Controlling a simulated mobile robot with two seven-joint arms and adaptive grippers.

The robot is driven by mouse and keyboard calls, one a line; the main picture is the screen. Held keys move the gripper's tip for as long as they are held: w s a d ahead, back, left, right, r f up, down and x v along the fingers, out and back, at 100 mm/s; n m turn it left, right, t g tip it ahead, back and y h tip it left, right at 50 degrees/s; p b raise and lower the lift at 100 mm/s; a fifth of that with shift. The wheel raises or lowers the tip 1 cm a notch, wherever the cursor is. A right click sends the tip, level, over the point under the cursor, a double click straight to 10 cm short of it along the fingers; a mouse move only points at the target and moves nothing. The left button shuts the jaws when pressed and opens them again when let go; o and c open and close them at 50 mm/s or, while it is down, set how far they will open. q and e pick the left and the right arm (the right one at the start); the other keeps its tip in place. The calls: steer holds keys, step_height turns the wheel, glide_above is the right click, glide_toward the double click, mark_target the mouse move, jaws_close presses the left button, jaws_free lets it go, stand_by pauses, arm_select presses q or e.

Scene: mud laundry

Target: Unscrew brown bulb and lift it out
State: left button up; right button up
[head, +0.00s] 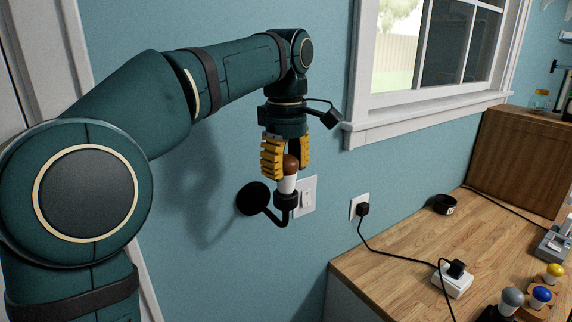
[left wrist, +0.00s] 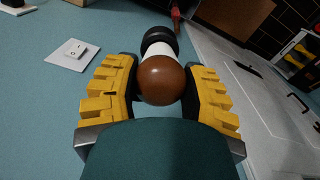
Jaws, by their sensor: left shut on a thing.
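The brown bulb (head: 291,163) has a brown globe and a white lower part. It sits upright in a black wall-mounted socket (head: 286,199) on a curved arm from a round wall plate (head: 253,199). My left gripper (head: 287,160) points down from above, its yellow fingers on either side of the bulb's globe. In the left wrist view the brown bulb (left wrist: 160,79) lies between the fingertips (left wrist: 160,85), with its white part and the black socket (left wrist: 159,40) beyond it. The left gripper is shut on the globe. My right gripper is not in view.
A white switch plate (head: 306,195) is on the wall just behind the socket. A wooden counter (head: 400,255) at the right holds a black ring-shaped item (head: 444,204), a white power block (head: 453,280) and grey, blue and yellow bulbs (head: 541,294). A window (head: 430,60) is above.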

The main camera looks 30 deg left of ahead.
arm_select(q)
steer(key=shift+n, duration=0.9)
steer(key=shift+r+p, duration=1.1)
steer(key=shift+p, duration=0.3)
steer(key=shift+r+p, duration=0.65)
steer(key=shift+r, duration=0.1)
steer(key=shift+r, duration=0.1)
steer(key=shift+r, duration=0.65)
steer(key=shift+r, duration=0.1)
steer(key=shift+r, duration=0.75)
